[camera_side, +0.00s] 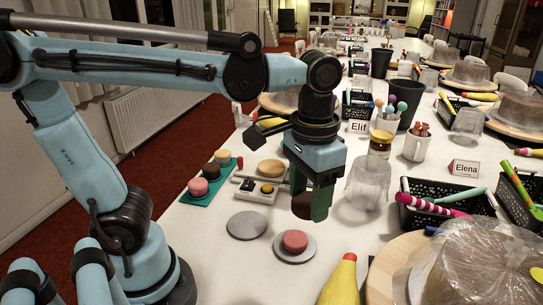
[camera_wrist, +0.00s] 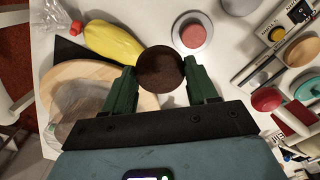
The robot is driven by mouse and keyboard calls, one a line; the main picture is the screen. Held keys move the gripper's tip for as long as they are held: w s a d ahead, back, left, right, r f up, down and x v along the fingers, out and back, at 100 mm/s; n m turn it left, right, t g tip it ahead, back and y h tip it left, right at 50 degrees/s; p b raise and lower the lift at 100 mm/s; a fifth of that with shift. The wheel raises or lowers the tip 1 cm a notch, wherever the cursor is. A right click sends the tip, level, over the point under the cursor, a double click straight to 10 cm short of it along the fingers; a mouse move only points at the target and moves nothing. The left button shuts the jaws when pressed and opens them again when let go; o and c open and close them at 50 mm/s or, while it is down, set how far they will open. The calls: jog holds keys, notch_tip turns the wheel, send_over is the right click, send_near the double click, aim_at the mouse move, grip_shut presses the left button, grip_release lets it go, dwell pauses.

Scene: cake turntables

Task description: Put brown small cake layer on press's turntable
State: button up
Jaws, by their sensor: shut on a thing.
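My gripper (camera_side: 311,200) is shut on a dark brown round cake layer (camera_side: 301,207) and holds it above the white table. In the wrist view the brown layer (camera_wrist: 160,70) sits level between both green fingertips. A grey disc (camera_side: 284,252) with a pink layer (camera_side: 295,240) on it lies below and left of the gripper in the side view. A bare grey disc (camera_side: 247,225) lies farther left. A pale wooden disc (camera_side: 271,168) stands behind the control box (camera_side: 255,191) with yellow and dark buttons. I cannot tell which disc is the press's turntable.
A teal tray (camera_side: 191,198) with several round pieces lies at the left. A glass jar (camera_side: 367,182) stands close right of the gripper. A yellow bottle (camera_side: 340,282) with a red tip lies in front, beside a wooden board (camera_side: 380,285) with a wrapped clear dome.

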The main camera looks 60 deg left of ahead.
jog(key=s+f+m, duration=0.1)
jog(key=s+f, duration=0.2)
jog(key=s, duration=0.4)
jog(key=s+f+m, duration=0.1)
jog(key=s+f, duration=0.3)
jog(key=s, duration=0.3)
send_over(238, 258)
notch_tip(238, 258, down, 7)
jog(key=shift+r, duration=0.2)
jog(key=shift+f, duration=1.95)
jog(key=shift+f, duration=0.15)
jog(key=o, duration=0.5)
jog(key=shift+r, duration=0.2)
